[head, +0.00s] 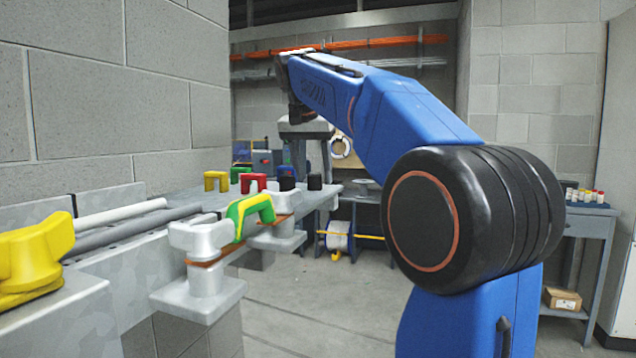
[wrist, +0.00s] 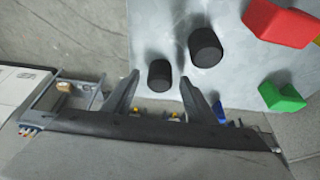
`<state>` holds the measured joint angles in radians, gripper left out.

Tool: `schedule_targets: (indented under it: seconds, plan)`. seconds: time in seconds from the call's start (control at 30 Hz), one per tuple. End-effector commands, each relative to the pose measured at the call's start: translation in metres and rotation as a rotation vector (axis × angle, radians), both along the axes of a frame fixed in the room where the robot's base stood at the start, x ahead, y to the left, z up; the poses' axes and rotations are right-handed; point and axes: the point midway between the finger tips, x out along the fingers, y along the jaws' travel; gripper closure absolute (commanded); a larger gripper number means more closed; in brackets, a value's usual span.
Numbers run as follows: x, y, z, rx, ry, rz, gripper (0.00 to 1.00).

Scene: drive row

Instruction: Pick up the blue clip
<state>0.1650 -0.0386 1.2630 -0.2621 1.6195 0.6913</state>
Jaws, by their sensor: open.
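A small blue piece that looks like the blue clip (head: 284,171) shows behind a black cylinder on the grey ledge in the head view. In the wrist view, a sliver of blue (wrist: 219,112) shows just right of my right finger, mostly hidden by my gripper. My gripper (head: 311,163) is open and points down over the end of the ledge. In the wrist view my gripper (wrist: 160,84) has its fingers apart, with a black cylinder (wrist: 160,75) beyond and between the tips. Nothing is held.
Another black cylinder (wrist: 205,47), a red clip (wrist: 280,23) and a green clip (wrist: 282,97) stand close by. A yellow clip (head: 216,181) stands farther left on the ledge (head: 185,200). A block wall (head: 110,100) rises at left.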

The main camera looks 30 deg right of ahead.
Motion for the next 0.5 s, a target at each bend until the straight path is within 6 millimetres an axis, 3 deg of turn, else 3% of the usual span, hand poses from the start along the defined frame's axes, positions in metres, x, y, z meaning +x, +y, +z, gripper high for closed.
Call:
schedule_targets:
  seconds: [0.07, 0.2, 0.23, 0.5]
  plan:
    - [-0.0002, -0.0001, 0.0002, 0.0, 0.0, 0.0, 0.53]
    - [-0.0002, 0.0, 0.0003, 0.0, 0.0, 0.0, 0.87]
    - [-0.0003, 0.0, 0.0004, 0.0, 0.0, 0.0, 0.91]
    - [-0.0004, 0.0, 0.0005, 0.0, 0.0, 0.0, 0.91]
